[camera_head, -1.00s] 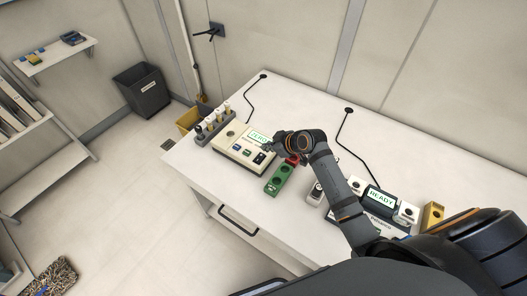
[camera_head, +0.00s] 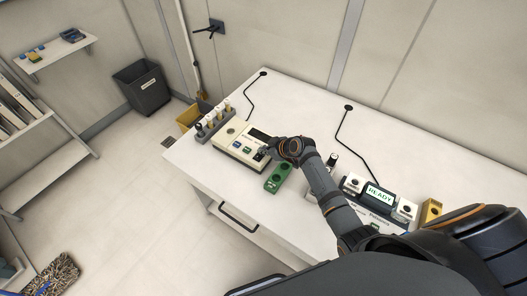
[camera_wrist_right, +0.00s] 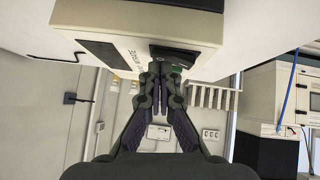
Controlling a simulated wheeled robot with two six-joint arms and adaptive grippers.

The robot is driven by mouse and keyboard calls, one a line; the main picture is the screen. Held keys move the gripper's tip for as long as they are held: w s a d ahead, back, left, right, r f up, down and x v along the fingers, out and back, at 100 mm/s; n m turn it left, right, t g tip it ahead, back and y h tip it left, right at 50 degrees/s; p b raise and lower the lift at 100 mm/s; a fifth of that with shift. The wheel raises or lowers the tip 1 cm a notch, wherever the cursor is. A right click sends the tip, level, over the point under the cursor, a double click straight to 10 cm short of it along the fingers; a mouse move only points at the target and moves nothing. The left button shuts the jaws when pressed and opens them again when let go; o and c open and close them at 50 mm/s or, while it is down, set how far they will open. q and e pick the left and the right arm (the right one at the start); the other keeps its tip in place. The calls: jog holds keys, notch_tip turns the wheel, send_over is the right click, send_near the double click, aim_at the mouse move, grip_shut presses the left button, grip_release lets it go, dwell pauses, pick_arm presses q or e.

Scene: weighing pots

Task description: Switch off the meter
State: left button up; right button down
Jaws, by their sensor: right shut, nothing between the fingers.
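The beige meter (camera_head: 228,140) stands on the white bench at the left, with a dark, blank display (camera_head: 259,134) and blue and green buttons on its front. My right gripper (camera_head: 264,152) is shut and empty, with its fingertips at the right front of the meter, over its black switch. In the right wrist view, the shut fingertips (camera_wrist_right: 161,72) are right at the black switch (camera_wrist_right: 177,57) on the meter's face (camera_wrist_right: 112,53); I cannot tell whether they touch it. My left gripper is not in view.
A green block (camera_head: 277,178) with round holes lies just right of the meter. A grey rack (camera_head: 212,127) of small bottles stands to its left. A second device reading READY (camera_head: 379,195) stands at the right, partly behind my arm. The bench front is clear.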

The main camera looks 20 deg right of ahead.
jog(key=shift+s+a+f, duration=0.1)
jog(key=shift+s+a, duration=0.05)
jog(key=shift+s, duration=0.05)
jog(key=shift+s+a+p, duration=0.25)
jog(key=shift+a+p, duration=0.05)
jog(key=shift+p, duration=0.25)
jog(key=shift+s+a, duration=0.15)
jog(key=shift+a, duration=0.1)
